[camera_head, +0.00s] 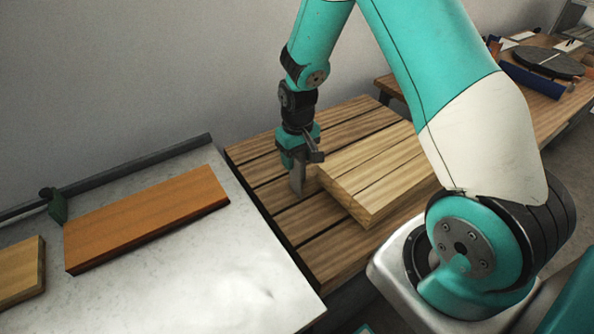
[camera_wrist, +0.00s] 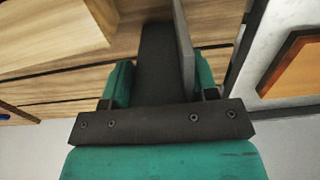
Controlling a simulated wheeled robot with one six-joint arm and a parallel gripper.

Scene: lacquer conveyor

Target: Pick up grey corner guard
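The grey corner guard (camera_head: 297,178) shows as a narrow upright grey plate under my gripper (camera_head: 299,163), over the slatted wooden top. In the wrist view the guard (camera_wrist: 158,62) has a dark broad face and a thinner, lighter flange along its right side. It fills the space between the two green fingers of my gripper (camera_wrist: 160,88), with almost no gap at either side, so the gripper looks shut on it. Its upper end is hidden by the gripper. I cannot tell whether its lower end touches the slats.
A pale wooden block (camera_head: 375,172) lies right beside my gripper on the slatted top (camera_head: 318,232). To the left, a grey metal surface (camera_head: 200,285) bears an orange-brown board (camera_head: 145,215) and part of a lighter board (camera_head: 20,272). A cluttered wooden table (camera_head: 545,105) stands at the back right.

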